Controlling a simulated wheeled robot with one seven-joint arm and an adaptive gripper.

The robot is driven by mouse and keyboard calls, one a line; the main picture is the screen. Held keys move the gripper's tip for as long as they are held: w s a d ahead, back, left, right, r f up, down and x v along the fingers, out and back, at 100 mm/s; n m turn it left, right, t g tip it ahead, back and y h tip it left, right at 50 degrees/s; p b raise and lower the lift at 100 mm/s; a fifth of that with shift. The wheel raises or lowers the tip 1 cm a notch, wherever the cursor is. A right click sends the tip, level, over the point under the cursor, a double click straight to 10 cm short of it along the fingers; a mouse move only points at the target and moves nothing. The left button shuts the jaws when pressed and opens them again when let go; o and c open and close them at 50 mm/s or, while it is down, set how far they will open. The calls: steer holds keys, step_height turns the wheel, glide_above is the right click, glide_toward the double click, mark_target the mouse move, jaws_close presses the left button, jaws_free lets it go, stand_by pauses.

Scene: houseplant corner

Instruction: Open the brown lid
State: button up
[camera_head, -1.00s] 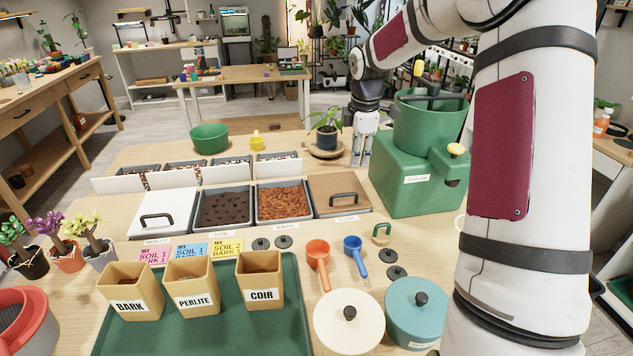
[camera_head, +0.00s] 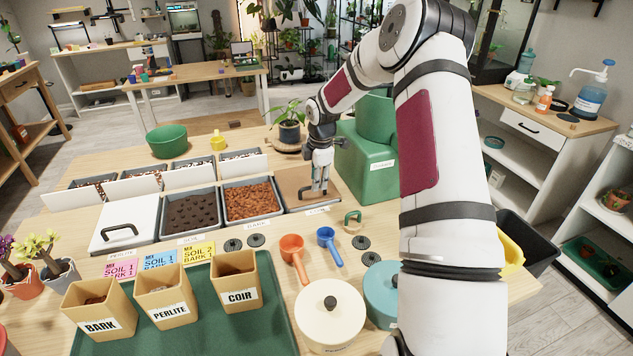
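The brown lid (camera_head: 291,183) lies flat over the bin marked COIR, at the right end of the bin row. Its dark handle (camera_head: 303,192) shows at the lid's front part, partly hidden by my gripper. My gripper (camera_head: 319,188) points straight down over the lid, with its fingertips at the handle. I cannot tell whether the fingers are around the handle or closed on it. The lid looks seated level on its bin.
A bin of orange-brown bark (camera_head: 252,200) is just left of the lid. A white lid (camera_head: 124,222) covers the perlite bin. The green machine (camera_head: 370,165) stands close on the right, and a potted plant (camera_head: 289,130) stands behind.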

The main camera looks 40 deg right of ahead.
steer(key=shift+w+f, duration=0.15)
steer(key=shift+f, duration=0.65)
steer(key=shift+c, duration=0.3)
jaws_close()
steer(key=shift+d+r, duration=0.1)
steer(key=shift+r, duration=0.05)
